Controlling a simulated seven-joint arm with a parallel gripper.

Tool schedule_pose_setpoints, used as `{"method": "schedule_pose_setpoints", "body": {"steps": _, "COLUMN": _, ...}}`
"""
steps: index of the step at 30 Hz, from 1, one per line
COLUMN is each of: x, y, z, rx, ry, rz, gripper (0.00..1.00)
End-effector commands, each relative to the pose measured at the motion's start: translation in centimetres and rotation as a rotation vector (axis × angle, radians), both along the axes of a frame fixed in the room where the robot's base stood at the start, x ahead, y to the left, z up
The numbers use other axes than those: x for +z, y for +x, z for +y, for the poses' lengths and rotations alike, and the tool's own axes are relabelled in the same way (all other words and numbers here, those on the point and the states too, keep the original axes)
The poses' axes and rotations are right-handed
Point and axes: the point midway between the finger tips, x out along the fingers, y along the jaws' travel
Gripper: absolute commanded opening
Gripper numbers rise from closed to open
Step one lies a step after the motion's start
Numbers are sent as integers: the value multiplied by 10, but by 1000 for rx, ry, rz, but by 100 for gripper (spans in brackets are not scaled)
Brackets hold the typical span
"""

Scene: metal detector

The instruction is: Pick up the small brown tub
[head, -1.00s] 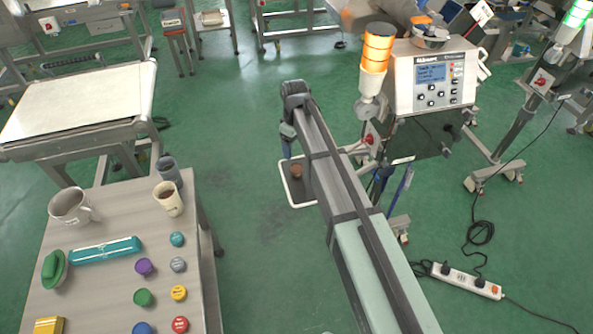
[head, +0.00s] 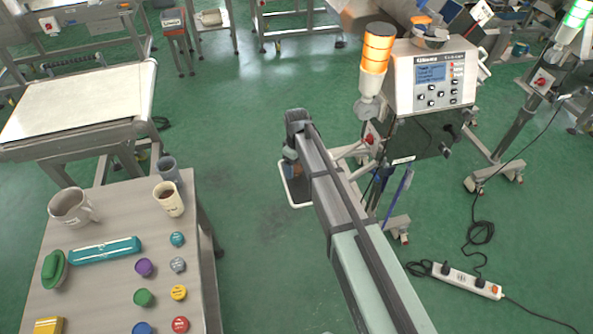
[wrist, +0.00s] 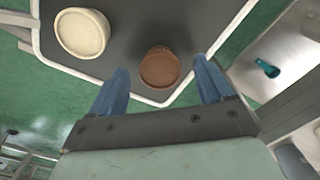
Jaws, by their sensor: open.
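The small brown tub (wrist: 160,67) stands on a dark tray with a white rim (wrist: 147,100) in the wrist view. It lies between and just beyond the two blue fingertips of my gripper (wrist: 164,84). The fingers are spread apart and hold nothing. I cannot tell whether the fingers are beside the tub or still short of it. In the head view the gripper and the tub are mostly hidden by my arm, and only the left part of the tray (head: 290,188) shows.
A cream tub (wrist: 82,33) stands on the same tray, left of the brown tub. A machine with an orange beacon (head: 428,75) stands to the right of my arm. A table (head: 115,215) with cups and coloured lids is at the left.

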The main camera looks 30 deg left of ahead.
Motion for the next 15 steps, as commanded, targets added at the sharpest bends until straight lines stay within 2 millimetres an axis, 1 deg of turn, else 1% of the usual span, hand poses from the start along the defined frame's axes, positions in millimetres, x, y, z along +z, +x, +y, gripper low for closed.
{"method": "schedule_pose_setpoints", "body": {"steps": 2, "x": -4, "y": 0, "z": 0, "rx": 0, "ry": 0, "rz": 0, "gripper": 80}}
{"method": "schedule_pose_setpoints", "body": {"steps": 8, "x": -4, "y": 0, "z": 0, "rx": 0, "ry": 1, "rz": -1, "gripper": 80}}
{"method": "schedule_pose_setpoints", "body": {"steps": 15, "x": -4, "y": 0, "z": 0, "rx": 0, "ry": 1, "rz": -1, "gripper": 57}}
